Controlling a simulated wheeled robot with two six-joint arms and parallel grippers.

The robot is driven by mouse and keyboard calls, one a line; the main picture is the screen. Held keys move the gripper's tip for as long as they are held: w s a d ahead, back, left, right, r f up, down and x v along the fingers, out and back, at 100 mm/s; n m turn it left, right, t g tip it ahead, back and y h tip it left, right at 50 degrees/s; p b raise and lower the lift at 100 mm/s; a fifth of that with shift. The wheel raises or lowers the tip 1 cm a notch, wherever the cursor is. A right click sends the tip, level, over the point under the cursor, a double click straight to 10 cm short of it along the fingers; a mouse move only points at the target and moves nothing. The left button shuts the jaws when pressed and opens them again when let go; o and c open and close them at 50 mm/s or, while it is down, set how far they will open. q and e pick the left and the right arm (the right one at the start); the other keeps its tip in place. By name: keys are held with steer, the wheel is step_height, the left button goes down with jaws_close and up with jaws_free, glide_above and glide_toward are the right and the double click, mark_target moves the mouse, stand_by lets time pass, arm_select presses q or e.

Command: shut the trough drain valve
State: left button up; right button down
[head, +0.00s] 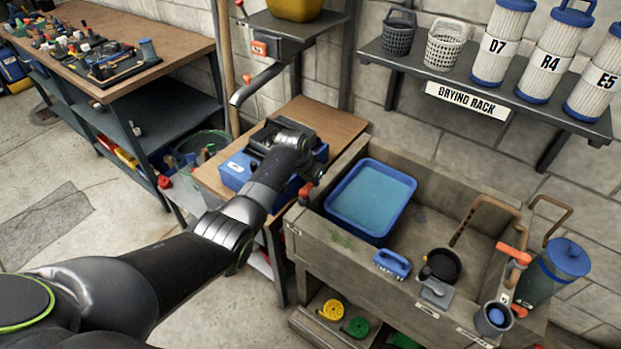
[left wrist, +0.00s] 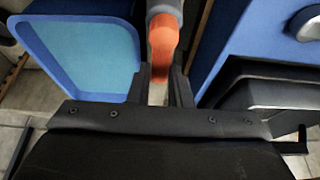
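The trough drain valve has an orange handle (head: 305,190) at the left end of the grey trough (head: 325,252). The handle also shows in the left wrist view (left wrist: 163,42), top centre, on a grey stem. My left gripper (head: 308,178) is at this handle. In the left wrist view its dark fingers (left wrist: 160,80) stand close together, one on each side of the handle's lower part, with only a narrow gap between them. They look shut on the handle, whose far side is hidden. My right gripper is not in view.
A blue basin (head: 340,212) of water stands in the trough beside the valve. A blue toolbox (head: 236,170) lies on the wooden bench to the left. Another orange handle (head: 514,253) is at the trough's right end. A drying rack (head: 400,60) hangs above.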

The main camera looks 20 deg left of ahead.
arm_select(q)
steer(key=o, duration=0.4)
steer(key=shift+r, duration=0.1)
steer(key=v, duration=1.7)
steer(key=shift+s+r, duration=0.1)
